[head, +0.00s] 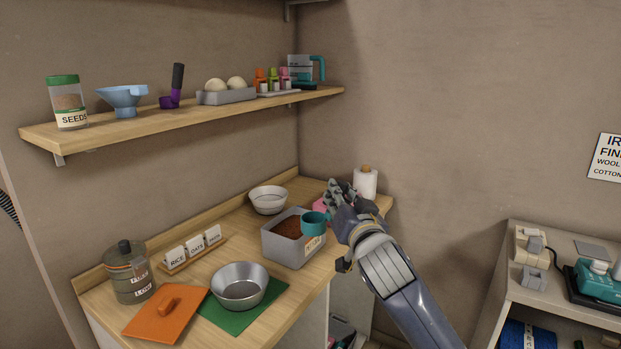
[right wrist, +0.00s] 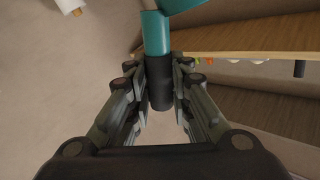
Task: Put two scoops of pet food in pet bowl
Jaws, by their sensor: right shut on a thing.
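My right gripper (head: 345,198) is shut on the dark handle (right wrist: 160,85) of a teal scoop (head: 313,222). The scoop's teal part also shows at the top of the right wrist view (right wrist: 156,33). In the head view the scoop overlaps the right rim of a grey bin (head: 287,254) of brown pet food (head: 287,227); its exact height and contents are unclear. A metal bowl (head: 240,280), seemingly the pet bowl, stands upright on a green mat (head: 230,318), nearer me and left of the bin. It looks empty. My left gripper is not in view.
An orange lid (head: 150,326) lies left of the metal bowl.

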